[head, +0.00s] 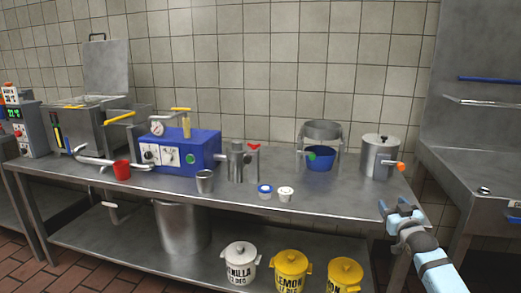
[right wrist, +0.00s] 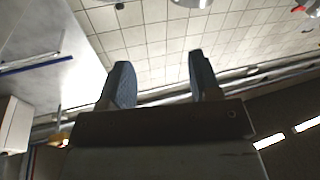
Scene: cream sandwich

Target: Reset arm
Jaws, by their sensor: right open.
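My right gripper (head: 397,215) is at the lower right in the head view, in front of the steel table's right end and above the floor. Its two fingers (right wrist: 160,85) show in the right wrist view, spread apart with nothing between them. It is open and empty. Behind the fingers, the right wrist view shows tiled wall and dark surroundings. My left gripper is not in view.
Labelled buckets (head: 291,270) stand below. A steel sink unit (head: 460,165) is at the right.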

